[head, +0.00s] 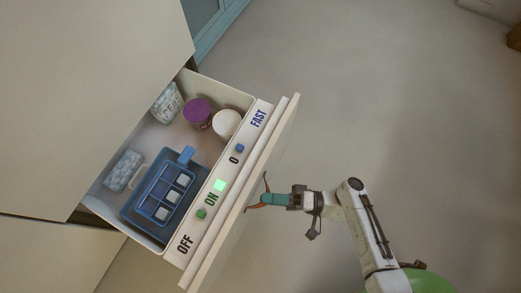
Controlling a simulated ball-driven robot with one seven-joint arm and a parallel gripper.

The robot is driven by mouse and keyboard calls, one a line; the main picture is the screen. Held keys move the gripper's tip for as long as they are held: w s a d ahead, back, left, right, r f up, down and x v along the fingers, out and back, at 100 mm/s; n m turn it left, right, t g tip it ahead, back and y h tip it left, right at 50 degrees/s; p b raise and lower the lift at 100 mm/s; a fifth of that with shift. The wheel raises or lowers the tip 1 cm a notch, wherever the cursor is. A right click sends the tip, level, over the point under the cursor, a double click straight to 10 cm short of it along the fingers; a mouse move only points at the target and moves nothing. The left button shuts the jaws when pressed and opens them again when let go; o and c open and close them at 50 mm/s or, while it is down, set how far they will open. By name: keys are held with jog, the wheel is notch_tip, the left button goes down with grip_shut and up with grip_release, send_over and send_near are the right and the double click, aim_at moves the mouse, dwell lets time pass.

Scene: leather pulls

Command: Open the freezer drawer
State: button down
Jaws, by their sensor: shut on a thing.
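The freezer drawer (239,198) is pulled well out of the pale cabinet, and its inside shows from above. A brown leather pull (266,182) is on the outer side of its front panel. My gripper (264,199), with teal fingers, is at the middle of the drawer front, shut on the leather pull. The exact contact is small and partly hidden by the fingers.
The drawer holds a blue ice tray (157,197), a purple-lidded tub (198,113), a white-lidded tub (227,124) and frosty packs (123,170). Open floor (390,100) lies to the right.

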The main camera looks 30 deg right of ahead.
jog(key=shift+s+d, duration=0.6)
jog(key=shift+s, duration=0.25)
jog(key=c, duration=1.1)
grip_release()
jog(key=v, duration=1)
jog(key=shift+s+d+f, duration=0.15)
jog(key=shift+s+d, duration=0.05)
jog(key=shift+d, duration=0.1)
